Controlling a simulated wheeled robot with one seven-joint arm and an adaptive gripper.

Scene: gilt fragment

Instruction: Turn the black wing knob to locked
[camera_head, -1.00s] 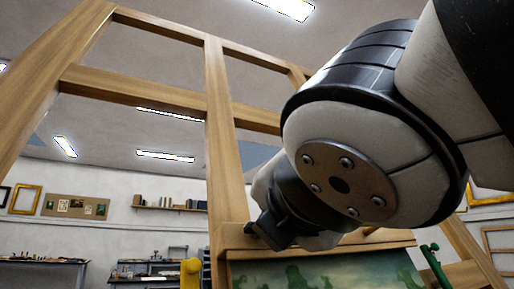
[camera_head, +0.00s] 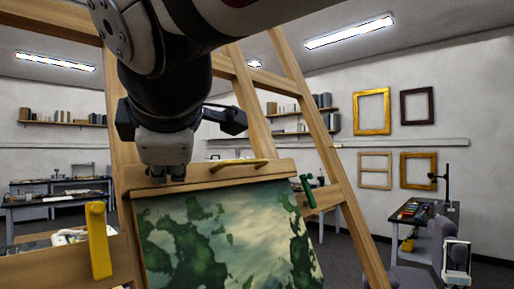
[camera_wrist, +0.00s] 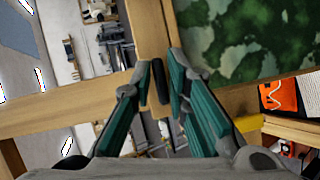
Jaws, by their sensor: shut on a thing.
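The black wing knob (camera_wrist: 161,82) shows in the wrist view as a narrow dark bar between my fingertips, its long side running up and down the picture. It sits against the wooden upright of the easel. My gripper (camera_wrist: 161,72) has its fingers closed in on both sides of the knob. In the head view my gripper (camera_head: 167,175) points down at the left end of the easel's wooden crossbar (camera_head: 210,177), above the painting. The knob is hidden behind the gripper there, and no lock marking is legible.
A green-and-cream painting (camera_head: 235,235) stands on the easel just below my gripper. Slanting easel posts (camera_head: 330,160) enclose the space.

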